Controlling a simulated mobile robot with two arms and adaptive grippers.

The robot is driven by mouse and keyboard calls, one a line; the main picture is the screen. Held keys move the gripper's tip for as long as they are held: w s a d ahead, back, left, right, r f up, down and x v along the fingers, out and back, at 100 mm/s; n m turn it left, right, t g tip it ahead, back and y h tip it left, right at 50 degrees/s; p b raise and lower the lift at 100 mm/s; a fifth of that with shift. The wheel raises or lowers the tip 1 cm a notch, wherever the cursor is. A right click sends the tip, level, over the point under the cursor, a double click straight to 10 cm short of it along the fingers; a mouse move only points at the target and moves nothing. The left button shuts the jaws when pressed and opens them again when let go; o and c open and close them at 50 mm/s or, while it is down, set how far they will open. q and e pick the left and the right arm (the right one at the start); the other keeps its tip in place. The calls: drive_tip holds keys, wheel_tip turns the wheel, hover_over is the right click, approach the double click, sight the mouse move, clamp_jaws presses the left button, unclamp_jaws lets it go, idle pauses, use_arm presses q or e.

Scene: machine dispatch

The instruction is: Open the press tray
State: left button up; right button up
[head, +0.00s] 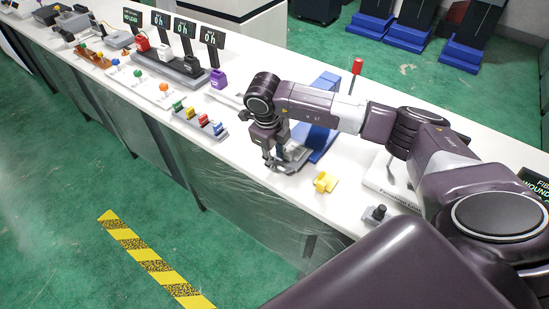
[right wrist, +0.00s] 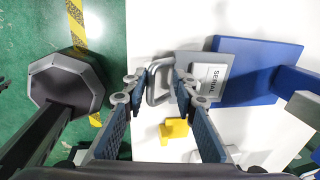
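The press tray (head: 291,163) is a grey plate sticking out from the blue press (head: 322,137) on the white bench. In the right wrist view, the tray (right wrist: 185,62) has a grey loop handle (right wrist: 151,92) on its outer side and a white label reading "SERIAL". The blue press base (right wrist: 262,68) lies to its right. My right gripper (head: 267,158) points down over the handle. In the right wrist view its open fingers (right wrist: 160,80) stand on either side of the handle, with a gap between them; contact is not clear. My left gripper is out of view.
A yellow block (head: 325,182) lies on the bench near the tray, and a red-knobbed lever (head: 357,67) rises behind. A rack of coloured pieces (head: 199,121) and a purple item (head: 218,79) stand to the left. The bench front edge is close to the gripper.

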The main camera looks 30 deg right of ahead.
drive_tip(key=shift+s+a+r, duration=0.1)
drive_tip(key=shift+a+r, duration=0.05)
drive_tip(key=shift+a, duration=0.05)
drive_tip(key=shift+a+r, duration=0.25)
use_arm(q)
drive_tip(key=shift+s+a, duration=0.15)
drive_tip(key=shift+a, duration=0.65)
use_arm(e)
wheel_tip(320, 180, up, 12)
drive_tip(key=a, duration=0.1)
drive_tip(key=shift+s+a+f, duration=0.25)
drive_tip(key=shift+s+a, duration=0.1)
drive_tip(key=shift+s, duration=0.1)
